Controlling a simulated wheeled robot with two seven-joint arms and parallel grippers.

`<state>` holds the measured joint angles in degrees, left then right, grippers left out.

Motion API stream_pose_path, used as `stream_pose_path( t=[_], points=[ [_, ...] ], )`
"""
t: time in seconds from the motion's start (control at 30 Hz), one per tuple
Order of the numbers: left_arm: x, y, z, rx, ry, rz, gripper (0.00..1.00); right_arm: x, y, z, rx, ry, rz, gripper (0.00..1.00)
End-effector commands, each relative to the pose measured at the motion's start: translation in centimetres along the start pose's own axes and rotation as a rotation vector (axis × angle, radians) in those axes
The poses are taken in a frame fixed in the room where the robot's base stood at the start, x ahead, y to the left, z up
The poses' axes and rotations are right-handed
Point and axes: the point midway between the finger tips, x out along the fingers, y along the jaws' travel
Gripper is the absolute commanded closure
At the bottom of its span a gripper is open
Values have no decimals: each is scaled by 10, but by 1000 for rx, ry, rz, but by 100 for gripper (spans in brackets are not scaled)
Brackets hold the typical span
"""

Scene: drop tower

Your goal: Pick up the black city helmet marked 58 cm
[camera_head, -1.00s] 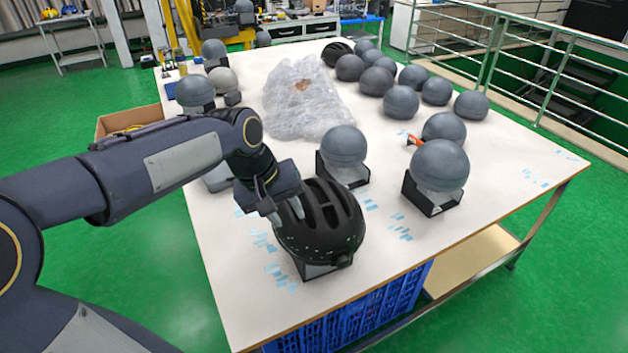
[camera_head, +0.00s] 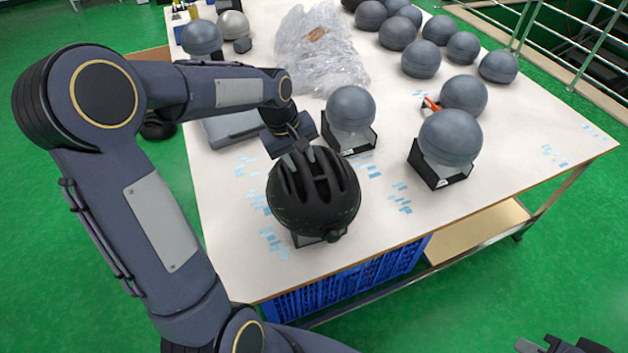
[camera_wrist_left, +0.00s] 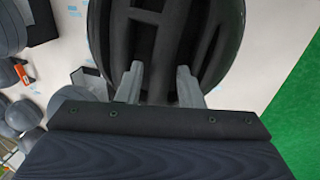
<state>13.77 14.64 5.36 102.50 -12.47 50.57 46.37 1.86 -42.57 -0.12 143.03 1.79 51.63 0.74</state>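A black vented helmet (camera_head: 314,196) sits on a small stand near the front left of the white table (camera_head: 235,265). No 58 cm mark is readable on it. My left gripper (camera_head: 301,153) is at the helmet's top rear edge. In the left wrist view the two fingers of my left gripper (camera_wrist_left: 158,85) are spread apart over the helmet (camera_wrist_left: 165,45), with part of its ribbed shell between them. I see no clear grip on it. My right gripper (camera_head: 545,345) shows only in part at the bottom right, away from the table.
Grey balls on black stands stand right of the helmet, one close behind (camera_head: 350,107) and one further right (camera_head: 450,138). More grey balls and a clear plastic heap (camera_head: 318,50) are behind. A grey flat case (camera_head: 230,127) lies behind the left arm.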

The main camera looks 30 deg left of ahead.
Motion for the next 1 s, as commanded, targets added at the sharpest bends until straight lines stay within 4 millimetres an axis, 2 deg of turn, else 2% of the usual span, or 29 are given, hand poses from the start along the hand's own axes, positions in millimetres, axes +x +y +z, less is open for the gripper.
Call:
stream_pose_path(
  t=[0.27,0.53,1.0],
  points=[
    [4,0,0,0,1,1,66,0,0,0,0,0,0,100],
    [4,0,0,0,1,1,100,0,0,0,0,0,0,100],
    [2,1,-1,0,3,3,100,0,0,0,0,0,0,100]
  ],
)
